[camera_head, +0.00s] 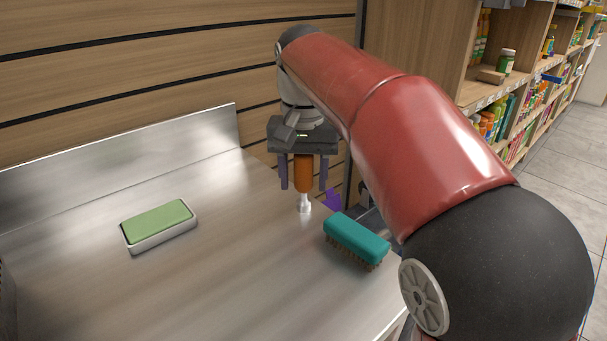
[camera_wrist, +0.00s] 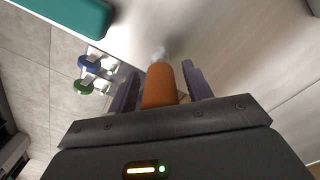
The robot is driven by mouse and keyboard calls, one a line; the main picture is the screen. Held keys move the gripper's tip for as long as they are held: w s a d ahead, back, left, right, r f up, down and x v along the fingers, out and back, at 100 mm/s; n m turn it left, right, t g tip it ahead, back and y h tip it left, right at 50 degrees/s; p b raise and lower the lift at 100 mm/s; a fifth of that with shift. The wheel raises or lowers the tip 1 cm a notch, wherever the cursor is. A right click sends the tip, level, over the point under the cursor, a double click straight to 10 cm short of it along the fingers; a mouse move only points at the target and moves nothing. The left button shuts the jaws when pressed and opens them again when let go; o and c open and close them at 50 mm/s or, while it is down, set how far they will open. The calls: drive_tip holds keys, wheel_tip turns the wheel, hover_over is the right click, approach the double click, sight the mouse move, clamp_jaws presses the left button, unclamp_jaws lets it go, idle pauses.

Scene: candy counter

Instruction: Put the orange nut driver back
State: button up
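The orange nut driver (camera_head: 303,174) stands upright, its metal socket end (camera_head: 304,204) down at the counter near the right back edge. My gripper (camera_head: 304,180) is above it, pointing down, with one finger on each side of the orange handle. A gap shows between each finger and the handle, so the gripper is open around it. In the wrist view the handle (camera_wrist: 159,86) lies between the two dark fingers (camera_wrist: 162,86). The top of the handle is hidden under the gripper body. I cannot make out the driver's storage place.
A teal brush (camera_head: 356,238) lies on the metal counter (camera_head: 220,280) right of the driver. A green-topped eraser-like block (camera_head: 157,223) lies at left. A raised metal back edge (camera_head: 120,157) borders the wall. A purple object (camera_head: 332,199) shows beyond the right edge. The counter's middle is clear.

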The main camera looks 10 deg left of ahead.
drive_tip(key=shift+f+b, duration=0.4)
drive_tip(key=shift+b, duration=0.25)
drive_tip(key=r, duration=0.2)
drive_tip(key=r+p, duration=0.1)
drive_tip(key=r, duration=0.2)
drive_tip(key=r+p, duration=0.1)
drive_tip(key=r, duration=0.2)
drive_tip(key=shift+w+a+r, duration=0.1)
drive_tip(key=shift+w+a, duration=0.05)
drive_tip(key=shift+a, duration=0.15)
